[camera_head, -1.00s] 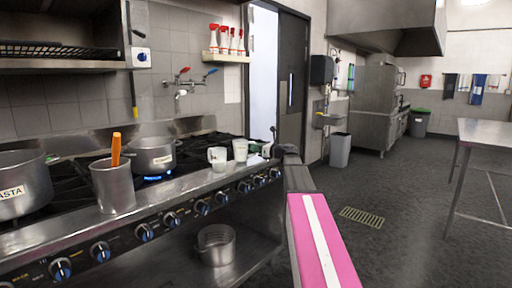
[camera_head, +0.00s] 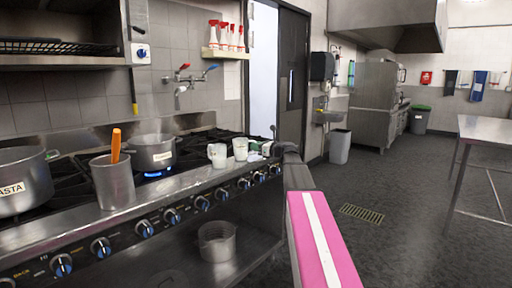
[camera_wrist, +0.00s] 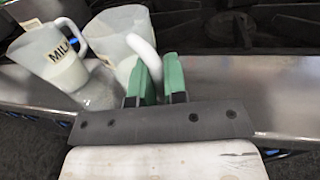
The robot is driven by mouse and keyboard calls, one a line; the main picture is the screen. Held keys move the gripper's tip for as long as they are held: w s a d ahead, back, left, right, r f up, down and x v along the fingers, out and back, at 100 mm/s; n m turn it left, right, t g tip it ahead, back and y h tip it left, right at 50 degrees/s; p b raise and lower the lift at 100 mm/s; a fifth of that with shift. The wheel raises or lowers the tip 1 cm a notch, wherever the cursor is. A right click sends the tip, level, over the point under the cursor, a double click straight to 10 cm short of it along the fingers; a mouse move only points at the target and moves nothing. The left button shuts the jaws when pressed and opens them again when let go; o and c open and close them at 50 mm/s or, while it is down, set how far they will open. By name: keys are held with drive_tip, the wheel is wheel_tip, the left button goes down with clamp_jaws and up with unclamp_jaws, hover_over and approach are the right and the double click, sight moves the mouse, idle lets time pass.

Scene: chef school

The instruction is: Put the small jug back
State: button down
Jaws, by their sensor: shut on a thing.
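Two whitish jugs stand side by side at the right end of the stove's front edge, a left jug (camera_head: 217,155) and a right jug (camera_head: 240,149). In the wrist view one jug (camera_wrist: 54,62) has a MILK label and a handle of its own. The other jug (camera_wrist: 119,37) is beside it, partly hidden, and its curved handle (camera_wrist: 143,52) runs between my green fingertips. My gripper (camera_wrist: 153,78) is shut on that handle. In the head view my gripper is small and partly hidden. I cannot tell for certain which jug is the small one.
Left along the stove (camera_head: 62,222) are a steel container (camera_head: 113,185) with an orange handle, a pot (camera_head: 150,154) over a lit flame and a PASTA pot (camera_head: 22,193). Another pot (camera_head: 217,241) sits on the shelf below. The floor (camera_head: 400,235) to the right is open.

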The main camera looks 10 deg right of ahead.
drive_tip(key=c, duration=1.1)
unclamp_jaws()
drive_tip(key=v, duration=1)
drive_tip(key=shift+s+d+f, duration=0.1)
drive_tip(key=shift+s+d, duration=0.15)
drive_tip(key=shift+d, duration=0.05)
